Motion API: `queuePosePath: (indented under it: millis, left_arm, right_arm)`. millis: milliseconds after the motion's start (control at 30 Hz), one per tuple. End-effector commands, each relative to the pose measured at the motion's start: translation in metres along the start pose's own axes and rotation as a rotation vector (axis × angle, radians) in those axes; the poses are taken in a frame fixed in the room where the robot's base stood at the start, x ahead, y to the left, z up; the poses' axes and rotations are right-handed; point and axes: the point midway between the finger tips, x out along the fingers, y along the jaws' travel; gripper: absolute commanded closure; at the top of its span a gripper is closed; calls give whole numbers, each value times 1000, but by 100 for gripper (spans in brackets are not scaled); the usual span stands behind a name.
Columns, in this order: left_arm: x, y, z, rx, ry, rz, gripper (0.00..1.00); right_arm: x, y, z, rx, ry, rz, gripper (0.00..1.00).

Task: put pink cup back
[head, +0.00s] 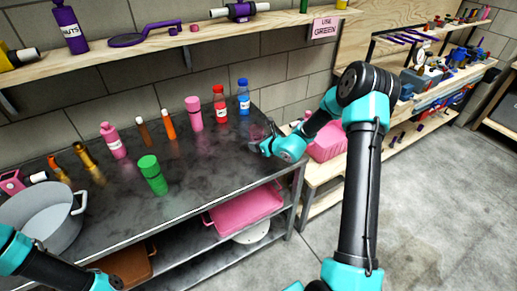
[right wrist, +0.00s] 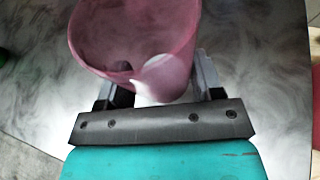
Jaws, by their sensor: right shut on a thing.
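The pink cup (right wrist: 135,40) fills the top middle of the right wrist view, its open mouth facing the camera and a pale patch low on its side. My right gripper (right wrist: 162,88) is shut on the cup, with a finger on each side; the fingertips are partly hidden behind it. In the head view my right gripper (head: 262,141) is at the right end of the dark metal table (head: 205,170), where the cup is small and hard to make out. My left arm enters at the bottom left, but its gripper is out of view.
A grey pot (head: 42,212) is at left. A wooden shelf (head: 130,59) runs above. A pink bin (head: 327,144) is at right.

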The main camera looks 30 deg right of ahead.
Motion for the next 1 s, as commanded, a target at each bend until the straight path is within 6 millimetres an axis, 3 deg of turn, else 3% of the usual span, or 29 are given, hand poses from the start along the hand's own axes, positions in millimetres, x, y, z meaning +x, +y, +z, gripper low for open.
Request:
queuePosePath:
  millis: [367, 700, 1000]
  left_arm:
    - [0, 0, 0, 0, 0, 0, 57]
    - [0, 0, 0, 0, 0, 0, 57]
    - [0, 0, 0, 0, 0, 0, 57]
  right_arm:
    - [4, -4, 0, 1, 1, 0, 68]
    - [16, -4, -31, 2, 2, 0, 68]
    - [17, -5, -32, 1, 1, -1, 68]
